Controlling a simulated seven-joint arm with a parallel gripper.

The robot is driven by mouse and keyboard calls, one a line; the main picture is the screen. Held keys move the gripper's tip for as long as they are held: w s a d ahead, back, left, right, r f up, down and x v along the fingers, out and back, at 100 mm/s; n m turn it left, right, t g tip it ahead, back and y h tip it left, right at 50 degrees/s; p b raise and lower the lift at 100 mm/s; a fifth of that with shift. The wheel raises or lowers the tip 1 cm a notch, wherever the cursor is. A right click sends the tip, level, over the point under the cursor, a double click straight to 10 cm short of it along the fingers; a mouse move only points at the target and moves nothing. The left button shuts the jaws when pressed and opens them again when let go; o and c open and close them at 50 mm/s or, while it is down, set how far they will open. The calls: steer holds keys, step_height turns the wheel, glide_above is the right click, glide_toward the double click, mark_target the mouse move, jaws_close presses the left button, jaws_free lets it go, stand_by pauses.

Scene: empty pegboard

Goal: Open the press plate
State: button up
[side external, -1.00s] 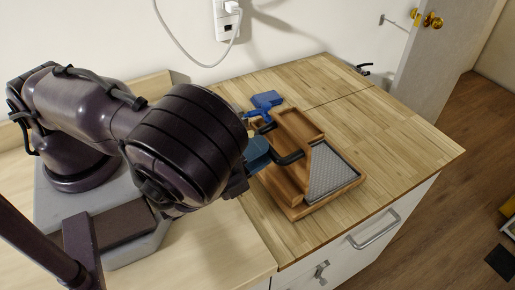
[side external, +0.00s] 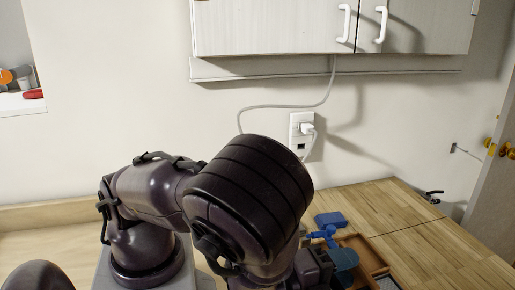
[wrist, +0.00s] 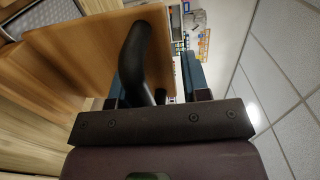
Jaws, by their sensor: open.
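The wooden press shows at the bottom right of the side view, with its wooden tray edge (side external: 368,250) and a bit of grey mesh (side external: 386,284); most of it is cut off. In the wrist view, its wooden plate (wrist: 85,55) stands tilted in front of my gripper, and a thick black curved handle (wrist: 138,52) comes off it. My gripper (wrist: 162,75) is open, its blue fingers on either side of the handle in that view. I cannot tell whether either finger touches the handle. In the side view my gripper (side external: 343,260) is beside the press, partly hidden by my arm.
A blue object (side external: 330,219) lies on the wooden counter (side external: 430,235) behind the press. A wall outlet (side external: 301,130) with a plugged cable and a white cabinet (side external: 290,25) are on the wall behind.

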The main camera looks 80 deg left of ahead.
steer(key=w+f+g, duration=0.2)
steer(key=w+g, duration=0.3)
steer(key=w+f+g, duration=0.3)
steer(key=w+g, duration=0.2)
steer(key=w, duration=0.1)
steer(key=w+f+g, duration=0.2)
steer(key=w+g, duration=0.3)
steer(key=g, duration=0.1)
steer(key=shift+w+a+f, duration=0.2)
steer(key=shift+w+f, duration=0.1)
steer(key=shift+w+r, duration=0.1)
step_height(320, 180, up, 13)
steer(key=s, duration=0.2)
steer(key=s+a+r+n+t, duration=0.1)
steer(key=s+a+r+n, duration=0.2)
steer(key=s+n, duration=0.3)
steer(key=s+a+r+n+t, duration=0.1)
steer(key=s+a+r+n, duration=0.2)
steer(key=s, duration=0.9)
steer(key=s+a+r+n+t, duration=0.1)
steer(key=s+a+r+n, duration=0.3)
steer(key=s+r+n, duration=0.4)
steer(key=shift+s+r+n+t, duration=0.25)
steer(key=shift+s+n+t, duration=0.15)
steer(key=shift+s, duration=0.3)
